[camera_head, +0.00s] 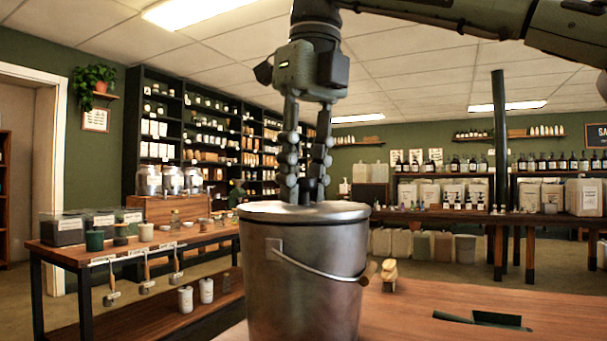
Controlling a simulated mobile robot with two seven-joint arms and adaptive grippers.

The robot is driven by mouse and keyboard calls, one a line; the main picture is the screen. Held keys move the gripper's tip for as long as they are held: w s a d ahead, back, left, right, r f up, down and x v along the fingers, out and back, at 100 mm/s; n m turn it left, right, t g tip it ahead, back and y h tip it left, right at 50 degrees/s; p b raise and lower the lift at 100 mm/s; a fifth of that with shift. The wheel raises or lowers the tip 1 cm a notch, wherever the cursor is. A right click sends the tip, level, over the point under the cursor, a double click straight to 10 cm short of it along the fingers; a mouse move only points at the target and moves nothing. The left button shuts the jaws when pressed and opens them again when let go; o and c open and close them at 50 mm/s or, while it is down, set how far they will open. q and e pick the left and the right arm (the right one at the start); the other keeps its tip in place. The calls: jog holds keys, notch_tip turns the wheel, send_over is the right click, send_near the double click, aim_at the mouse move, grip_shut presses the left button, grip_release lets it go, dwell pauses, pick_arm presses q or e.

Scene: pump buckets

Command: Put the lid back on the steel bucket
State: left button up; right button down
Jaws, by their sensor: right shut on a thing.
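A steel bucket (300,285) stands upright on a wooden table in the middle of the head view. Its wire handle hangs down across the front right side, with a wooden grip. The round metal lid (262,211) lies over the bucket's mouth and looks level. I cannot tell whether it is fully seated. My right gripper (304,196) points straight down above the lid's middle, shut on what looks like the lid's dark knob, mostly hidden between the fingertips. My left gripper is not in view.
A dark green flat thing (484,319) lies on the table (430,300) at the right. A side table (165,241) with jars and hanging brushes stands at the left. The tabletop between is clear.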

dwell(0.4)
jog(key=c, duration=1.2)
grip_release()
jog(key=shift+o, duration=0.2)
jog(key=o, duration=0.5)
jog(key=shift+c, duration=0.2)
